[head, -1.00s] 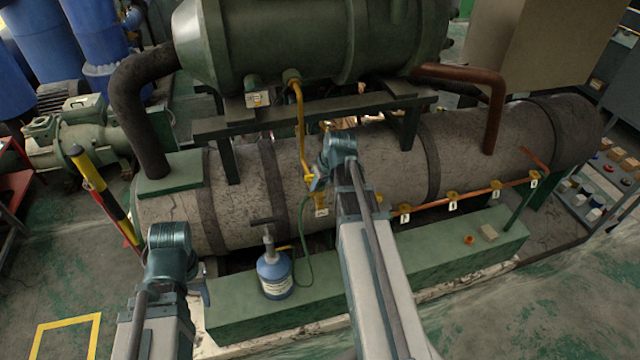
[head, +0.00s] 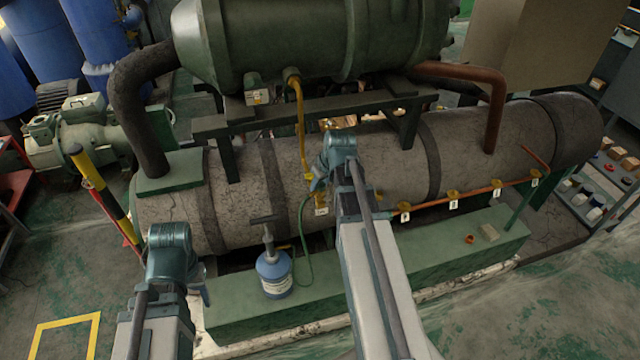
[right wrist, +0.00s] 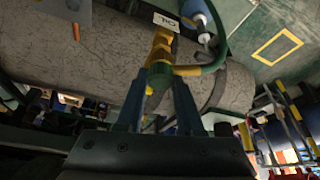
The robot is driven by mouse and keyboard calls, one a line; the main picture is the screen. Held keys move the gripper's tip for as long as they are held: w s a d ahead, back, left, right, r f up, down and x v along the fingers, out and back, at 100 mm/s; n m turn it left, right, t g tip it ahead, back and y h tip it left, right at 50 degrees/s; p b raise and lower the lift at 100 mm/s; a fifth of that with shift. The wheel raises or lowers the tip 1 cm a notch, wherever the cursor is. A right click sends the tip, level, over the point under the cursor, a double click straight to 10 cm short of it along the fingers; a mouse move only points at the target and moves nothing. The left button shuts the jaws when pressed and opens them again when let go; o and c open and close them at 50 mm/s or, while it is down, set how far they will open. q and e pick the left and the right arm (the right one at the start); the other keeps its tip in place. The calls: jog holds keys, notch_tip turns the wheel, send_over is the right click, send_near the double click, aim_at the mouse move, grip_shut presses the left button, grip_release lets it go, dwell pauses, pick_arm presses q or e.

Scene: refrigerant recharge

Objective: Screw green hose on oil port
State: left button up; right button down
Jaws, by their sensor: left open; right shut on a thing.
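The yellow oil port (right wrist: 163,42), with a white "OIL" tag (right wrist: 166,22), sticks out from the grey cylinder. In the right wrist view my right gripper (right wrist: 158,88) is shut on the green fitting (right wrist: 159,75) at the end of the green hose (right wrist: 213,60). The fitting is lined up with the port and appears to touch it; thread engagement cannot be seen. In the head view my right gripper (head: 318,182) is at the port, and the green hose (head: 301,240) hangs down to the blue hand pump (head: 274,272). My left gripper (head: 205,292) is open and empty, left of the pump.
The pump stands on a green base ledge (head: 450,258). A yellow pipe (head: 301,125) comes down above the port. An orange pipe with tagged yellow valves (head: 453,196) runs along the cylinder (head: 395,165) to the right. A small orange part (head: 470,239) lies on the ledge.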

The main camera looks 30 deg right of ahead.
jog(key=shift+f+b, duration=0.6)
jog(key=shift+f, duration=0.05)
jog(key=shift+m+h, duration=0.7)
jog(key=shift+m, duration=1.1)
jog(key=m+h, duration=0.1)
jog(key=m, duration=0.2)
jog(key=shift+g, duration=0.4)
jog(key=shift+m, duration=0.3)
jog(key=m+g+h, duration=0.1)
jog(key=m, duration=0.2)
jog(key=shift+s+m, duration=0.15)
jog(key=shift+m, duration=0.15)
